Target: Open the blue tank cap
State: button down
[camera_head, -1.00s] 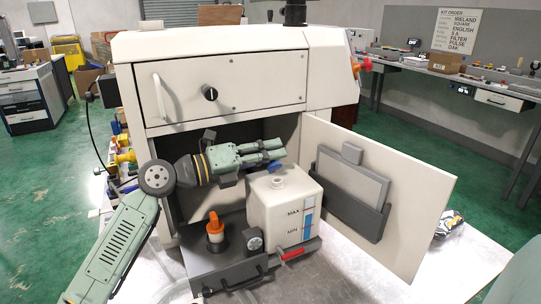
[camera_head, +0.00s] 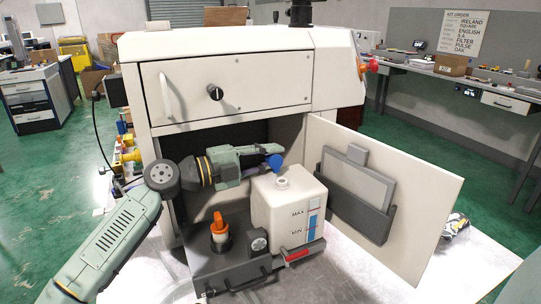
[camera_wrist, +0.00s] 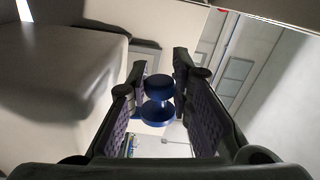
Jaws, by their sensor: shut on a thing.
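The white tank (camera_head: 285,215) stands in the open lower bay, with MAX and MIN marks and a blue level strip on its front. Its round neck (camera_head: 282,183) on top is uncovered. The blue cap (camera_head: 276,161) is held at the tip of my gripper (camera_head: 268,153), just above and slightly left of the neck, apart from it. In the wrist view the blue cap (camera_wrist: 157,112) shows between the two dark fingers, which are shut on it. My arm reaches in from the left.
An open door (camera_head: 415,205) with a grey document holder bounds the right side. An orange-topped part (camera_head: 219,235) and a round gauge (camera_head: 257,242) sit left of the tank on a dark tray (camera_head: 225,278). A drawer panel (camera_head: 265,90) hangs above.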

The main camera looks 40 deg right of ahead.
jog(key=shift+w+f+n, duration=0.1)
jog(key=shift+f+n, duration=0.05)
jog(key=shift+n, duration=0.25)
jog(key=c, duration=1.5)
grip_release()
jog(key=shift+o, duration=0.2)
